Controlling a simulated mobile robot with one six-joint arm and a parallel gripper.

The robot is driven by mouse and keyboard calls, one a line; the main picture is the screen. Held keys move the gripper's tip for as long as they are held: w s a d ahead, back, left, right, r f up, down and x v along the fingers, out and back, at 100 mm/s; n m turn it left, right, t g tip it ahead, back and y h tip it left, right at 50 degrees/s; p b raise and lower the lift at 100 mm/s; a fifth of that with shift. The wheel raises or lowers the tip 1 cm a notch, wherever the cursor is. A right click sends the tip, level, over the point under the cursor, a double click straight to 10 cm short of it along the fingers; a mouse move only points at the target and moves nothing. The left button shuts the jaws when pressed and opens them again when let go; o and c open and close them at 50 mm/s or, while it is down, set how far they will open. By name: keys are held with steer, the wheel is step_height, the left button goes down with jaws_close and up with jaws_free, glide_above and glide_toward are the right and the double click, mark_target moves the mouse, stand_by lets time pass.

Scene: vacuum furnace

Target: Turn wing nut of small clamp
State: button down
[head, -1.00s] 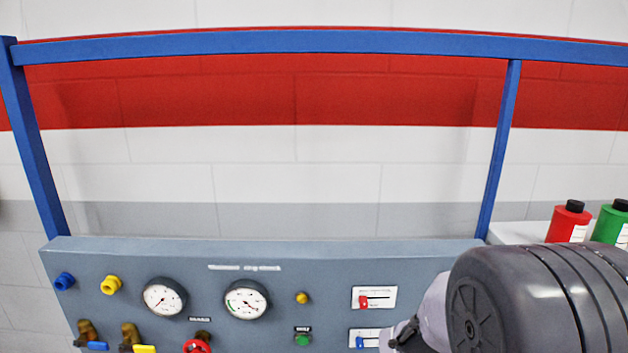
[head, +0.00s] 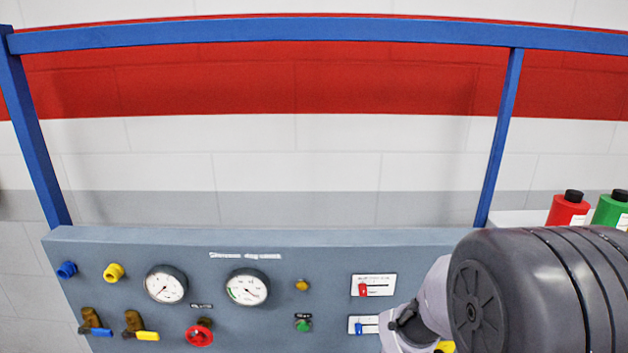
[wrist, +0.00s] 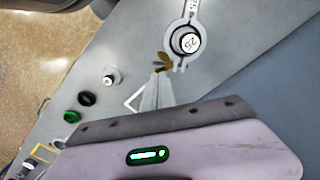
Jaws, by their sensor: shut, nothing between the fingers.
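In the wrist view the small clamp (wrist: 174,62) is a grey metal ring around a white-topped round fitting (wrist: 187,42) marked with a number. Its brass-coloured wing nut (wrist: 161,63) sits on the lower-left side of the ring. My gripper (wrist: 159,76) points up at the wing nut with its narrow grey fingers shut. The tips are right at the lower end of the nut and nothing is held between them. I cannot tell whether they touch it. In the head view my arm covers the lower right, and the clamp and gripper are not visible.
The grey panel carries dial gauges (head: 246,287), a red knob (head: 200,334), a blue-handled valve (head: 97,330) and a slider switch (head: 374,285). A blue frame (head: 300,36) stands above it. Green (wrist: 71,116) and black (wrist: 87,99) knobs lie left of my gripper in the wrist view.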

step_height(320, 180, up, 6)
steer(key=p, duration=0.4)
steer(key=s+a+r+t+y+b, duration=0.1)
steer(key=s+a+r+t+b, duration=0.1)
steer(key=s+b, duration=0.4)
steer(key=s+a+r+n+t+y+b, duration=0.1)
steer(key=s+a+r+t+b, duration=0.1)
steer(key=s+r+b, duration=0.4)
steer(key=shift+s+r+n+t, duration=0.3)
steer(key=shift+s+r+t, duration=0.15)
steer(key=shift+t, duration=0.45)
steer(key=shift+w, duration=0.1)
